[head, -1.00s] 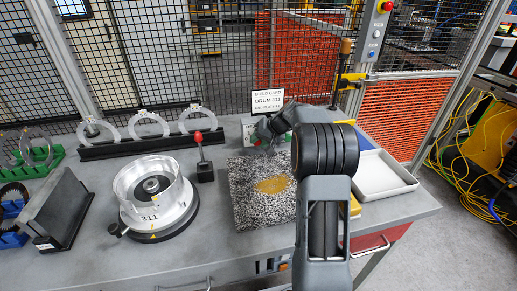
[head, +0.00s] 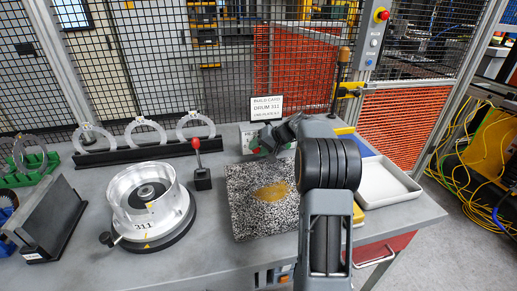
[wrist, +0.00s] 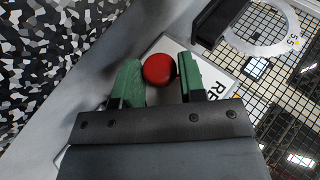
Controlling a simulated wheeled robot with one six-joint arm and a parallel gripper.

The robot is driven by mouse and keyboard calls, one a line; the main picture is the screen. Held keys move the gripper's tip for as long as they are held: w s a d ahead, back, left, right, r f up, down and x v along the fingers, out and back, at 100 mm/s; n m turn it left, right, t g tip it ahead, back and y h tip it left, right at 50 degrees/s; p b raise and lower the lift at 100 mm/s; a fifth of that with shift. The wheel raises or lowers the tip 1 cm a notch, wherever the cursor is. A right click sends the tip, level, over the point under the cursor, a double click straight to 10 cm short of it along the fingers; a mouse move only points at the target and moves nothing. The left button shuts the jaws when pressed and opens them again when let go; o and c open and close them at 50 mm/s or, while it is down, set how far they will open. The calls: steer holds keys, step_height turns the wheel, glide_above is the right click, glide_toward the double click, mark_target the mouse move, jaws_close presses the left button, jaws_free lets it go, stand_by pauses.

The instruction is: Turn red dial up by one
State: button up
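The red dial shows as a round red knob (wrist: 159,70) in the wrist view, between the tips of my gripper's green fingers. My gripper (wrist: 161,82) is open, with one finger on each side of the knob; whether either finger touches it I cannot tell. Behind the knob is a white panel (wrist: 212,74) with dark letters, partly covered by the right finger. In the head view my gripper (head: 263,146) is at the white box (head: 247,134) at the back of the bench, and my arm hides the dial there.
A speckled mat (head: 250,218) with a yellow patch lies before the box. A red-knobbed lever (head: 202,178) stands left of it, near a metal drum marked 311 (head: 150,215). A build card (head: 266,108) stands behind. A white tray (head: 388,184) is at the right.

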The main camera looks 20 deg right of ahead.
steer(key=o, duration=0.4)
steer(key=shift+c, duration=0.2)
steer(key=v, duration=1.4)
